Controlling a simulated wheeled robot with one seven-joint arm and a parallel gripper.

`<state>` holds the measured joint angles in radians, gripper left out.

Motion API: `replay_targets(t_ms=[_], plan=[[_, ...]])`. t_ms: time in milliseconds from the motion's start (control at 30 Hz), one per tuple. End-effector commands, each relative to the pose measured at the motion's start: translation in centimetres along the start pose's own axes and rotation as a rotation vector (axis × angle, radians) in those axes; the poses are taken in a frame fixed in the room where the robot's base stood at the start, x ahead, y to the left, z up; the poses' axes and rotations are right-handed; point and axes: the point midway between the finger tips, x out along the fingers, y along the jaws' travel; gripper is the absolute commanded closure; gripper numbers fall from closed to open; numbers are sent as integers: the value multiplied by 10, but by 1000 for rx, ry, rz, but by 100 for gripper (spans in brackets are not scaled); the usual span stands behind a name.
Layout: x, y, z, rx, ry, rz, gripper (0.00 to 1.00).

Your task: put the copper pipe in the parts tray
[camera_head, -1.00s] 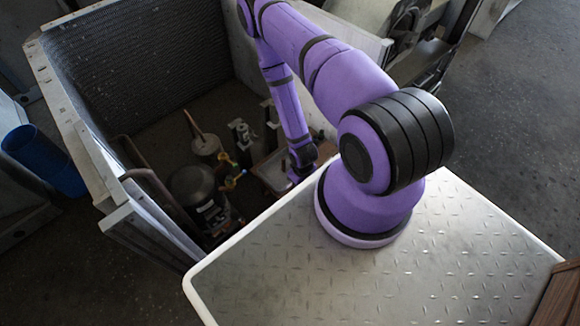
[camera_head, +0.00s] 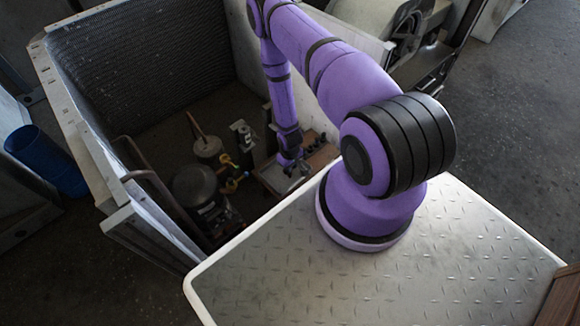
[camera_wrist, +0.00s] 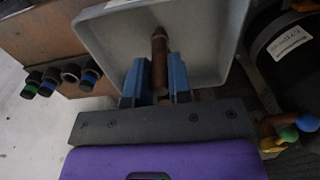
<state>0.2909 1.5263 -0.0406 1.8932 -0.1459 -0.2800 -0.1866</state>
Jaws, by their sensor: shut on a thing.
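My gripper (camera_wrist: 155,76) has two blue fingers shut on the copper pipe (camera_wrist: 159,52), a brown rod standing up between them in the wrist view. The pale grey parts tray (camera_wrist: 105,28) lies behind the pipe there, and the pipe's far end appears over the tray's inside. I cannot tell whether the pipe touches the tray floor. In the head view, the tray (camera_head: 272,183) shows partly beside the end of my arm. The pipe is not clear in that view.
A wooden block (camera_wrist: 60,30) with several dark, colour-ringed pieces stands beside the tray. A dark compressor (camera_head: 194,186) with coloured valves (camera_wrist: 289,133) is on the other side. The metal housing wall (camera_head: 85,135) surrounds this area. A blue bin (camera_head: 45,160) stands outside.

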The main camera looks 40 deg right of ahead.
Motion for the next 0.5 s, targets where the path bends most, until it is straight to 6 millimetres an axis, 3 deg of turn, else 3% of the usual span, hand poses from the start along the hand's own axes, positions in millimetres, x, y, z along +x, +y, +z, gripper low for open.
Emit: replay_targets(t_ms=[400, 433, 500], plan=[[7, 0, 0, 0, 0, 0, 100], [7, 0, 0, 0, 0, 0, 74], [7, 0, 0, 0, 0, 0, 58]])
